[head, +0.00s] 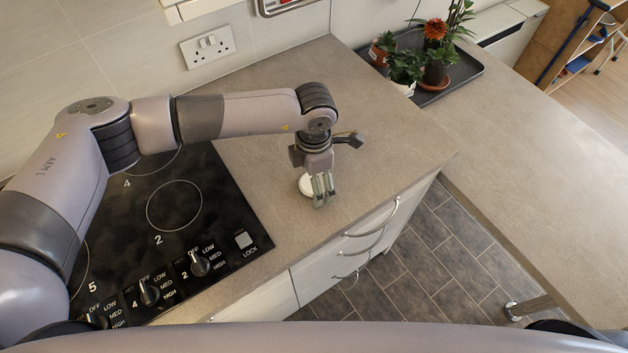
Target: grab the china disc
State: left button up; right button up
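The china disc (305,186) is a small white round piece on the beige worktop, to the right of the black hob. My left gripper (323,194) points down over the worktop right beside the disc and covers part of it. Its two fingers look close together, but I cannot tell whether they touch the disc or have it between them. My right gripper is not in view.
The black hob (178,203) with its knobs lies to the left. A dark tray (463,72) with potted plants stands at the back right. Drawers with curved handles (372,218) are below the worktop's front edge. The worktop around the disc is clear.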

pick_arm(q)
jog(key=c, duration=1.2)
jog(key=shift+r, duration=0.15)
